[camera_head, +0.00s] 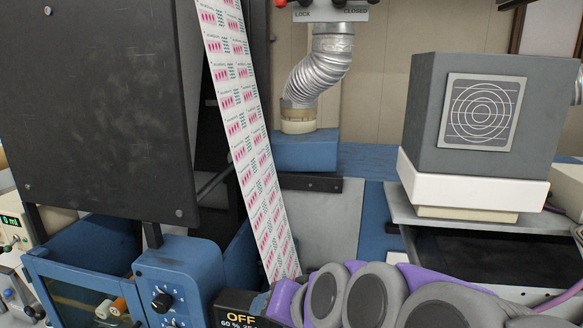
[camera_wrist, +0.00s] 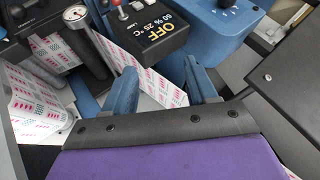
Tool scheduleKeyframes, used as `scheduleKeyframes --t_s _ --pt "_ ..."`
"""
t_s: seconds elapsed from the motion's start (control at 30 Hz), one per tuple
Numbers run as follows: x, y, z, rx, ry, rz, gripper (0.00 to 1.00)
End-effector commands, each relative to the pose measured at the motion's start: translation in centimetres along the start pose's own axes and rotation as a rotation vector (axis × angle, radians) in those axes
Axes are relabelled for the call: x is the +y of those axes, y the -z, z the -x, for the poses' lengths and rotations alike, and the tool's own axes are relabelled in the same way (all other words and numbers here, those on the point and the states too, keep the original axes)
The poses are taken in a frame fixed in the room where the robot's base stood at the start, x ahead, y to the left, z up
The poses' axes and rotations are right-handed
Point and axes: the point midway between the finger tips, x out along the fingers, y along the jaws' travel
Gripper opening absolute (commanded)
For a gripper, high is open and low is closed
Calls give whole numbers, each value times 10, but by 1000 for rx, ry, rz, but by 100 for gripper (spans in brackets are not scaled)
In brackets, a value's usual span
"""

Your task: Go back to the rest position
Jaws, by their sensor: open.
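My gripper (camera_wrist: 161,85) shows in the wrist view as two blue fingers set wide apart, open with nothing held between them. A printed label web (camera_wrist: 150,84) passes behind the fingers there. In the head view, my purple and grey arm (camera_head: 365,298) lies folded low along the bottom edge, right of centre. Its front end is beside the black control box (camera_head: 240,308) marked OFF; the fingers cannot be made out clearly in that view. The same box shows in the wrist view (camera_wrist: 150,35), just beyond the fingers.
The label web (camera_head: 245,140) slopes down beside a large black panel (camera_head: 95,100). A blue knob unit (camera_head: 175,285) stands lower left. A grey box with a fan grille (camera_head: 490,110) is at right. A ribbed duct (camera_head: 320,65) hangs at centre.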

Motion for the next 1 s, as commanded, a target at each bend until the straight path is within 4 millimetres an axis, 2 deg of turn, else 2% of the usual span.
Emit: scheduleKeyframes --t_s 0.03,0.17,0.3,0.4,0.5,0.6,0.7,1.0 --pt "31 -25 -10 -56 -60 22 57" --pt "98 -82 -17 -210 -210 81 57" --pt "169 -146 -11 -398 -364 114 57" --pt "210 -184 1 -520 -456 121 57" --pt "239 -214 14 -619 -524 120 57" --pt "255 -232 24 -684 -563 116 57" --pt "261 -238 30 -710 -581 115 57" --pt "261 -239 31 -714 -583 115 57"
